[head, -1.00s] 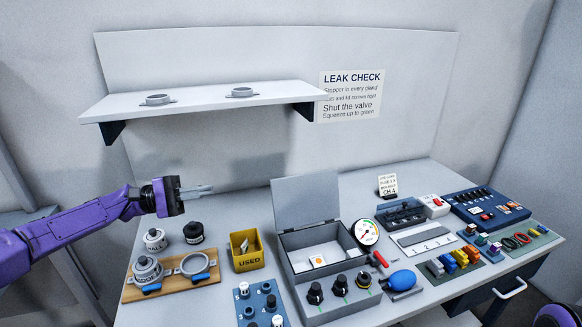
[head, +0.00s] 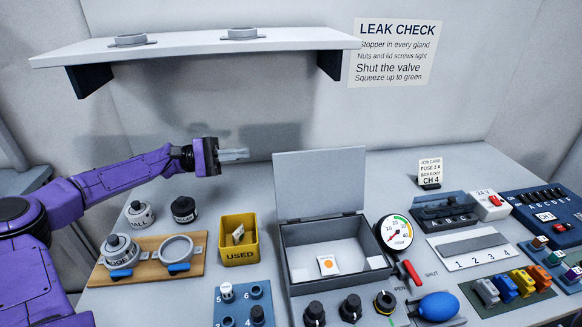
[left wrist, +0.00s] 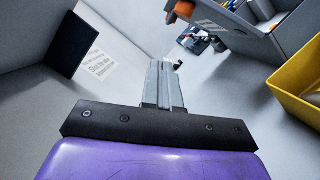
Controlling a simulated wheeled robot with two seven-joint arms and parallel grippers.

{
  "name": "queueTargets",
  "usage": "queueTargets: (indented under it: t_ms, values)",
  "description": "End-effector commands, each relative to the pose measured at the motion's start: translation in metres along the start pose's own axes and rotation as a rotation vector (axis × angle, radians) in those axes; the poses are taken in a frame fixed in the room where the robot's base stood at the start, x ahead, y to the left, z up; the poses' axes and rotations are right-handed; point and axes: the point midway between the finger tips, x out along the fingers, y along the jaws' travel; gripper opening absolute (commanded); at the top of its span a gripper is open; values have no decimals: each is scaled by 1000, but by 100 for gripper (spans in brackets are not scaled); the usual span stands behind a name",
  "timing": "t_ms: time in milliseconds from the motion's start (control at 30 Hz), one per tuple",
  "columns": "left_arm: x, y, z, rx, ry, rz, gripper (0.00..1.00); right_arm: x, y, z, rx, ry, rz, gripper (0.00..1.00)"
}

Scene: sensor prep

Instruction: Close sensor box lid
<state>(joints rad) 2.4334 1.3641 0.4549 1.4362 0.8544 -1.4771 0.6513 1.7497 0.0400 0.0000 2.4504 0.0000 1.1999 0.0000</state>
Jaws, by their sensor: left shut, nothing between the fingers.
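The grey sensor box (head: 292,266) stands on the bench with its lid (head: 320,186) hinged up, upright at the back. My right gripper is not in view.
A yellow USED bin (head: 239,255) stands left of the box, below my left gripper. A round gauge (head: 394,232), red valve handle (head: 412,272) and blue bulb (head: 438,306) are right of it. A shelf (head: 200,46) overhangs the back. Bench behind the bin is clear.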

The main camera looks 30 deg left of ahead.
Motion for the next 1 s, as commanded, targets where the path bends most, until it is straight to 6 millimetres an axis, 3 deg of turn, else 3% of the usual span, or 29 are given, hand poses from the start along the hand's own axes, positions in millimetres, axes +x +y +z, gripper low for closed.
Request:
queueTargets:
  t_ms: [100,267,733,1000]
  values:
    - [-2,-16,-10,0,-1,-1,0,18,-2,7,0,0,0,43]
    - [6,-16,-9,-2,-2,-2,0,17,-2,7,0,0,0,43]
    - [102,-16,-8,-4,-2,-6,0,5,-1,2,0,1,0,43]
    - [125,-14,18,-1,-2,-1,0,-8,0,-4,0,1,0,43]
